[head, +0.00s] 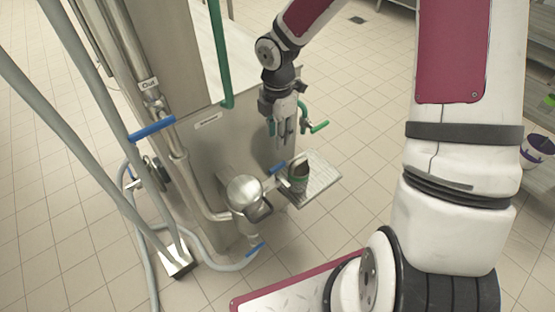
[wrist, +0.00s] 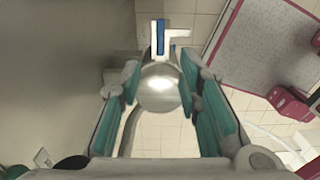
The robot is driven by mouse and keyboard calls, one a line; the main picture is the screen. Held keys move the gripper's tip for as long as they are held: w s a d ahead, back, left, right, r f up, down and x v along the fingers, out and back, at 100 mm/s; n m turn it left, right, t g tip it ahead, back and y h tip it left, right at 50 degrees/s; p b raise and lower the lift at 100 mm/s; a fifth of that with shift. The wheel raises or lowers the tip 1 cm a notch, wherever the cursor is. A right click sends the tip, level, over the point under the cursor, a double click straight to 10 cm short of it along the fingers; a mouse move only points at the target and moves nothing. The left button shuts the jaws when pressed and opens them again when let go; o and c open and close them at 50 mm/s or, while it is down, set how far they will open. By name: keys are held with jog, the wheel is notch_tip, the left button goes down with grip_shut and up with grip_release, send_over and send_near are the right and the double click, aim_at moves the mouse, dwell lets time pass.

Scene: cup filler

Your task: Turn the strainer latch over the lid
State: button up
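The strainer (head: 243,205) is a steel vessel with a shiny domed lid (head: 243,188), beside the steel cabinet. A dark loop-shaped latch (head: 260,212) shows at its lower right side, off the top of the lid. My gripper (head: 283,140) hangs fingers-down above and to the right of the strainer, apart from it. In the wrist view my gripper (wrist: 165,115) is open, its teal finger pads spread with nothing held. A rounded shiny steel surface (wrist: 159,90), apparently the lid, shows beyond and between the fingers. The latch is not clear in that view.
A metal drip tray (head: 322,178) with a cup (head: 298,178) on it stands right of the strainer. Blue valve handles (head: 152,129) and pipes lie left. The tiled floor in front is partly clear.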

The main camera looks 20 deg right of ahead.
aim_at(278, 166)
notch_tip(278, 166, down, 13)
jog(key=shift+r+b, duration=0.1)
jog(key=shift+b, duration=0.9)
jog(key=shift+c, duration=0.6)
grip_shut()
